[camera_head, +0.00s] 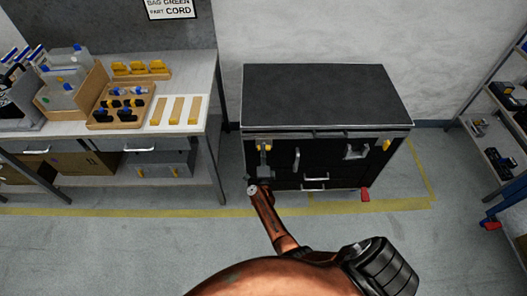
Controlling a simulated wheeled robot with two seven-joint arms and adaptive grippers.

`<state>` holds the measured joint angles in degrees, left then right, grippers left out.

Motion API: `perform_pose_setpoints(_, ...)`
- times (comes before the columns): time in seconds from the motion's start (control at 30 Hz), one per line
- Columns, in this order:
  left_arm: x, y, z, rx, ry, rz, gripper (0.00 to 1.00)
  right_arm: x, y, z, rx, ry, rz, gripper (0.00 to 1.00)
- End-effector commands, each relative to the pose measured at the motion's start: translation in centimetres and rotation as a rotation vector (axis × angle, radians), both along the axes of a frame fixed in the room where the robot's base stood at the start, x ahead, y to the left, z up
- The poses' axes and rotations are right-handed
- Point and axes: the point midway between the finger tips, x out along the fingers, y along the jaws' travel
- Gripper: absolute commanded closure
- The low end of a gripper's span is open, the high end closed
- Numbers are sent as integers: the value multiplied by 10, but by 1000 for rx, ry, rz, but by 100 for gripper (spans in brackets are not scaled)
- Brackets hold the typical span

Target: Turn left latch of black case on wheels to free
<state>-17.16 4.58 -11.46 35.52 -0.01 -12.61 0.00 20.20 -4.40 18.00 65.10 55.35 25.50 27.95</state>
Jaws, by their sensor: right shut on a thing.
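The black case on wheels (325,95) stands against the wall, right of the workbench, with its lid shut. Its left latch (265,146) is a small metal piece with a yellow part, near the left end of the front face. The fingers are small and dark here, so the latch's exact angle is hard to tell. The right latch (355,152) is a silver piece at the right of the front. My left gripper is out of view.
A workbench (210,100) with wooden holders and yellow-topped parts stands close on the left. A metal shelf (497,120) is at the right. A red wheel part (365,195) sits under the case. The floor in front is clear around my arm.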

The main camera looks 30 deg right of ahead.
Motion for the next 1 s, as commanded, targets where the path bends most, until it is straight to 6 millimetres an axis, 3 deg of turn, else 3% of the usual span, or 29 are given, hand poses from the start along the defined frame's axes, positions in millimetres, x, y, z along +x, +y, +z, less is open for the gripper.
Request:
perform_pose_setpoints(0.17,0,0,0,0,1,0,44,-3,-2,-3,-1,5,-5,100)
perform_pose_setpoints(0.2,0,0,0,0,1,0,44,-3,-2,-3,-1,5,-5,88)
perform_pose_setpoints(0.47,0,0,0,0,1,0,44,-1,-1,-2,0,2,-2,71)
perform_pose_setpoints(0.77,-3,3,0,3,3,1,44,-2,1,-1,1,2,0,71)
perform_pose_setpoints(1.0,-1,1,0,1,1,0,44,-26,15,-2,2,2,-2,71)
